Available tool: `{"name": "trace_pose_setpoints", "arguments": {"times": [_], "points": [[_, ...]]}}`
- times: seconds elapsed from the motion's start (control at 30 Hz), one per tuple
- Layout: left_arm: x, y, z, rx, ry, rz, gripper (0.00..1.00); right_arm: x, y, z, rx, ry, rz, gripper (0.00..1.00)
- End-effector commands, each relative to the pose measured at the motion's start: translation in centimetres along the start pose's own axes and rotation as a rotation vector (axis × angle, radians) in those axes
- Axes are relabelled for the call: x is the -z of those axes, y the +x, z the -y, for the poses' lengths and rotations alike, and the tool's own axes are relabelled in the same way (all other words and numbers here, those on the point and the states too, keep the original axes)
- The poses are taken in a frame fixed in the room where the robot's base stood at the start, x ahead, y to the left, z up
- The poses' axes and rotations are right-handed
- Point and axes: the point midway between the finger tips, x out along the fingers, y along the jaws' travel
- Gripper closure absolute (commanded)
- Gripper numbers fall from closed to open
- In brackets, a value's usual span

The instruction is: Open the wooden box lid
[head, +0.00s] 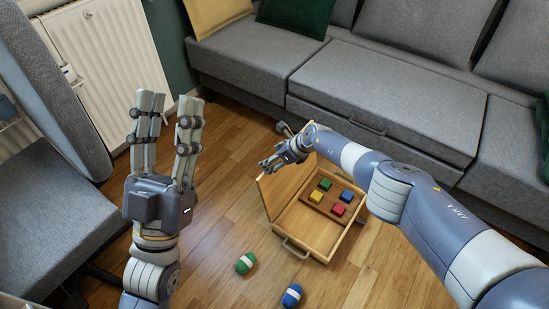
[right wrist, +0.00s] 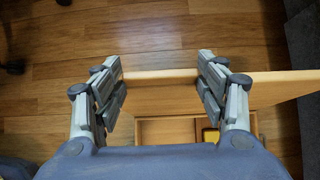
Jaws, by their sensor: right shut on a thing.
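The wooden box (head: 345,240) stands on the floor at the centre right of the head view. Its lid (head: 284,190) is raised and stands steeply up along the box's left side, so the inside shows. My right gripper (head: 268,163) is at the lid's upper edge, shut on the lid. In the right wrist view the lid (right wrist: 160,78) runs between the two fingers, with part of the box's inside below it. The right fingertips are small and partly hidden in the head view. My left gripper (head: 170,108) is raised, open and empty, left of the box.
Green, blue, yellow and red blocks sit on a brown tray inside the box. A grey sofa (head: 390,95) stands behind, a grey chair (head: 55,215) at left.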

Motion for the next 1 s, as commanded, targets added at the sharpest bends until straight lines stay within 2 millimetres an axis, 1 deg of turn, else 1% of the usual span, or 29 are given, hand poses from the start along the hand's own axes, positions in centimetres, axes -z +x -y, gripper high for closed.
{"name": "trace_pose_setpoints", "arguments": {"times": [0.03, 0.07, 0.1, 0.13, 0.17, 0.67, 1.0], "points": [[0.0, 0.0, 0.0, 0.0, 0.0, 0.0, 0.6, 0.9, 0.3, -0.4, -0.009, -0.004, -0.016, 0.77], [0.0, 0.0, 0.0, 0.0, 0.0, 0.0, 0.6, 0.9, 0.3, -0.4, -0.009, -0.004, -0.016, 0.31], [0.0, 0.0, 0.0, 0.0, 0.0, 0.0, 0.6, 0.9, 0.3, -0.4, -0.009, -0.004, -0.016, 0.22], [0.0, 0.0, 0.0, 0.0, 0.0, 0.0, 0.6, 0.8, 0.3, -0.4, -0.009, -0.004, -0.015, 0.16], [0.0, 0.0, 0.0, 0.0, 0.0, 0.0, 0.6, 0.8, 0.3, -0.4, -0.008, -0.004, -0.014, 0.13], [-0.1, 0.0, 0.0, 0.001, 0.0, 0.001, 0.6, 0.2, -0.2, 0.0, -0.002, -0.004, -0.005, 0.13], [0.0, 0.0, 0.0, 0.001, 0.0, 0.001, 0.6, 0.0, -2.0, 0.3, 0.001, -0.008, -0.003, 0.13]]}}
